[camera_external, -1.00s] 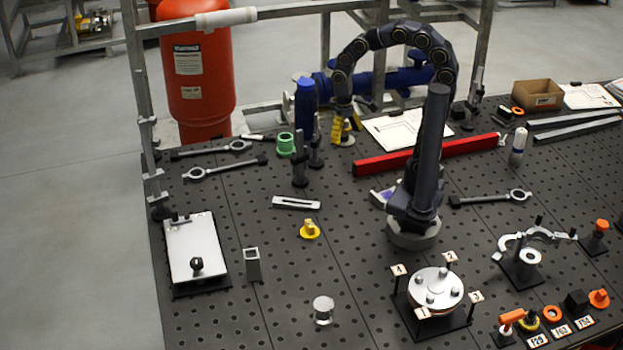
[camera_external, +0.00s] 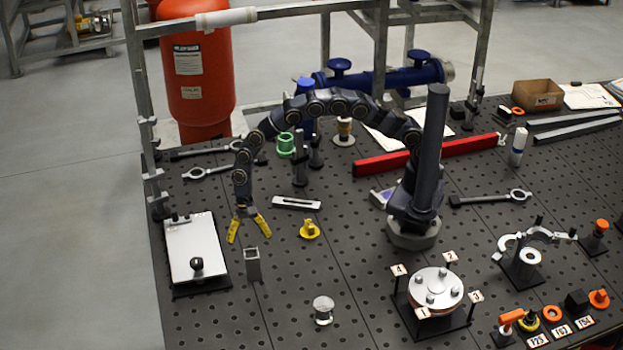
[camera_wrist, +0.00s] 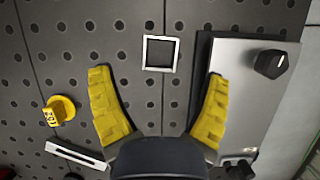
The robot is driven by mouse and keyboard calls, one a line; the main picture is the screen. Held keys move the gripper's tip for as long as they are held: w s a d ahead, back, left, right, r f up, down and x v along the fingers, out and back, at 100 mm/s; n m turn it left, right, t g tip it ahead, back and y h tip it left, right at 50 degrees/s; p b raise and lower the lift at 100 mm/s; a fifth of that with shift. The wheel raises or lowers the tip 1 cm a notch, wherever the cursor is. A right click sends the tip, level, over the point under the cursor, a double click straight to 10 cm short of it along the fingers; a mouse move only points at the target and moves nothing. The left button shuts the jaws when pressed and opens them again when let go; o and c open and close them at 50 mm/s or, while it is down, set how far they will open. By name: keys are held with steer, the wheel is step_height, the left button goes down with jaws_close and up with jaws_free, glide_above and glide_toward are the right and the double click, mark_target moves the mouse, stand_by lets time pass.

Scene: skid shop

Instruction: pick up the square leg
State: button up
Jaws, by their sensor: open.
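The square leg (camera_external: 253,265) is a short grey metal square tube standing upright on the black perforated table. In the wrist view its open square top (camera_wrist: 161,53) shows a light rim around a dark inside, ahead of the fingertips and roughly midway between them. My gripper (camera_external: 248,232) has yellow fingers spread wide and hangs above and slightly behind the leg in the external view. It also shows in the wrist view (camera_wrist: 160,84), open and empty, apart from the leg.
A metal plate with a black knob (camera_external: 192,246) lies close left of the leg. A yellow knob part (camera_external: 309,229) and a slotted bar (camera_external: 296,202) sit to the right. A metal cylinder (camera_external: 323,309) stands in front. Bare table surrounds the leg's front.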

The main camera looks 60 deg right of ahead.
mark_target(250, 257)
steer(key=x, duration=0.7)
steer(key=shift+f, duration=0.3)
steer(key=c, duration=1.2)
